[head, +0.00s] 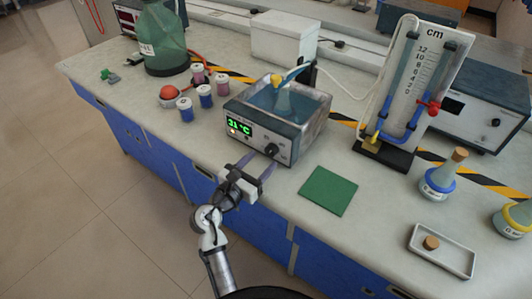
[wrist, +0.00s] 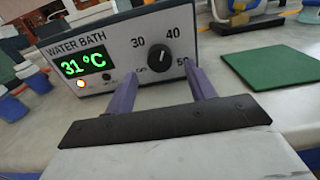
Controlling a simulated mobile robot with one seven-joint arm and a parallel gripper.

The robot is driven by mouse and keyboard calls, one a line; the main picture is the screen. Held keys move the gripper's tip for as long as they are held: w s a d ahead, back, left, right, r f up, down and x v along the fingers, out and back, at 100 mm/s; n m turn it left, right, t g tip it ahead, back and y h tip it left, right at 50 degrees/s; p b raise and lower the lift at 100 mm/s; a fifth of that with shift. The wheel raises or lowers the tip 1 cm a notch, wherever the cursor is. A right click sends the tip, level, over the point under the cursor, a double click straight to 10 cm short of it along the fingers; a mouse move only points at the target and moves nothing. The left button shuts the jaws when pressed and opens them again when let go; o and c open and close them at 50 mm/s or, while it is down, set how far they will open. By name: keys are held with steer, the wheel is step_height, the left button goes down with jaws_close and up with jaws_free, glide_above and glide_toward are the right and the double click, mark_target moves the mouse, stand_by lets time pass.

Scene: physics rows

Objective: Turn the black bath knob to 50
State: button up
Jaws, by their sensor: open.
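The black bath knob (head: 271,149) is on the front panel of the water bath (head: 262,137). In the wrist view the knob (wrist: 160,58) sits among the printed marks 30, 40 and 50, and its pale pointer line appears to aim upward, between 30 and 40. The green display (wrist: 84,63) reads 31 °C. My gripper (head: 258,163) is open in front of the panel. In the wrist view my gripper's purple fingers (wrist: 163,80) are spread wide, below and to either side of the knob, apart from it. The right finger partly covers the 50 mark.
A green mat (head: 328,191) lies right of the bath. Several small jars (head: 205,95) and a red-topped item (head: 169,94) stand left of it. A manometer board (head: 416,85) stands behind right. A flask (head: 437,180) and a white tray (head: 441,251) are farther right.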

mark_target(269, 153)
steer(key=shift+x, duration=1.8)
steer(key=c, duration=1)
steer(key=shift+m, duration=0.3)
steer(key=shift+m+b, duration=0.3)
steer(key=shift+m, duration=2.3)
